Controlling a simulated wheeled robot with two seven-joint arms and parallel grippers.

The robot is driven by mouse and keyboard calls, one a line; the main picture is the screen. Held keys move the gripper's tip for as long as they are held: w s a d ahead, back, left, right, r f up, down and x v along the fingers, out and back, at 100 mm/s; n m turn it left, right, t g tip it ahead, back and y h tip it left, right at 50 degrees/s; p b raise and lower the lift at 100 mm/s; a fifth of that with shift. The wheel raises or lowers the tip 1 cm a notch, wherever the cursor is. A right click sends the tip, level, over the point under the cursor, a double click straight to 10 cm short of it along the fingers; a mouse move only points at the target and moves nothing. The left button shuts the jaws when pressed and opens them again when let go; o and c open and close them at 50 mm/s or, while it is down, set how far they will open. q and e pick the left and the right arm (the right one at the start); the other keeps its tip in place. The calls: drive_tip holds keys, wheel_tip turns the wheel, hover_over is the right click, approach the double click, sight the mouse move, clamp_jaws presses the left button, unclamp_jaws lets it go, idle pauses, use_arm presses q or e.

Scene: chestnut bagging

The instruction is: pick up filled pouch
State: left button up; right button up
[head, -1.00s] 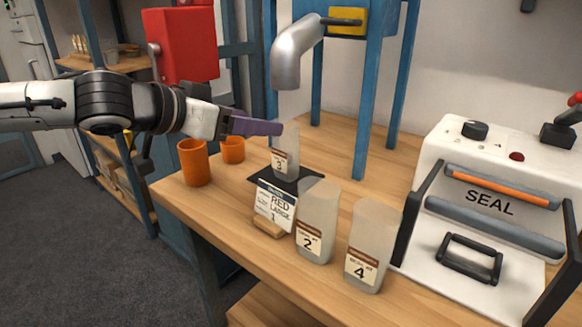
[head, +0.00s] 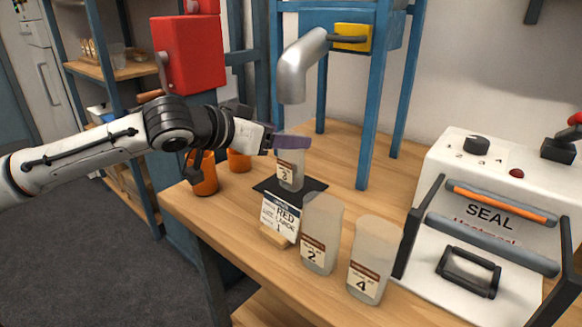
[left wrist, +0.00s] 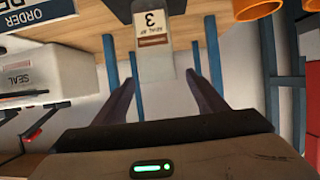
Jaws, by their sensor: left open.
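The pouch labelled 3 (head: 289,173) stands upright on a dark mat (head: 310,189) below the grey spout; it also shows in the left wrist view (left wrist: 151,28), between and ahead of my fingers. My left gripper (head: 292,142) is open at the pouch's upper part, and its purple finger hides the pouch's top in the head view. In the left wrist view my left gripper (left wrist: 168,85) has a finger on each side of the pouch's line. Two more pouches, labelled 2 (head: 321,232) and 4 (head: 372,258), stand upright nearer the front. My right gripper is not in view.
An order card (head: 281,217) on a wooden stand is in front of the mat. Orange cups (head: 205,178) stand at the left edge of the wooden bench. The grey spout (head: 296,70) hangs above. A white sealing machine (head: 490,205) stands at the right.

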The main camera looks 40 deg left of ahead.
use_arm(q)
drive_tip(key=shift+w+d, duration=0.25)
drive_tip(key=shift+w, duration=0.25)
drive_tip(key=shift+x, duration=1)
drive_tip(key=shift+a+f, duration=0.1)
drive_tip(key=shift+c, duration=0.2)
drive_tip(key=c, duration=1.4)
